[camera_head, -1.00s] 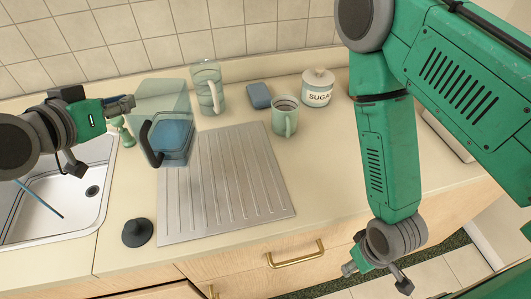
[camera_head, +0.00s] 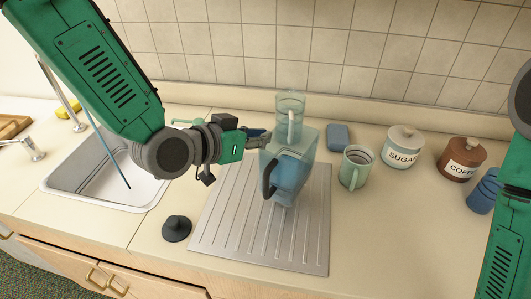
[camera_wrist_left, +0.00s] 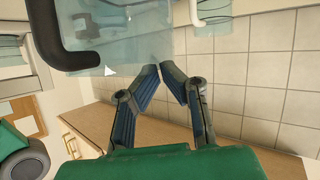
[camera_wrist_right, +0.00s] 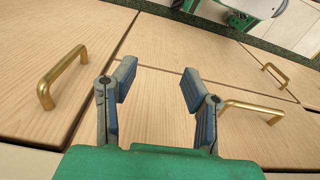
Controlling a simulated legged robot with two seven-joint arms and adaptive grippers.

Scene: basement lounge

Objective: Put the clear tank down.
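The clear tank (camera_head: 304,172), see-through with blue inside and a black handle (camera_head: 268,177), is over the back right part of the ribbed draining board. I cannot tell whether its base touches the board. My left gripper (camera_head: 266,135) is shut on the tank's upper left edge. In the left wrist view the fingertips (camera_wrist_left: 163,75) almost meet at the tank (camera_wrist_left: 125,40). My right gripper (camera_wrist_right: 153,85) is open and empty before wooden cupboard fronts; the head view does not show it.
A clear jug (camera_head: 290,104) stands behind the tank, partly overlapped. A blue block (camera_head: 338,137), green mug (camera_head: 355,169) and sugar jar (camera_head: 403,150) stand to the right. The sink (camera_head: 90,180) and black stopper (camera_head: 176,229) are left. The draining board's front (camera_head: 255,245) is clear.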

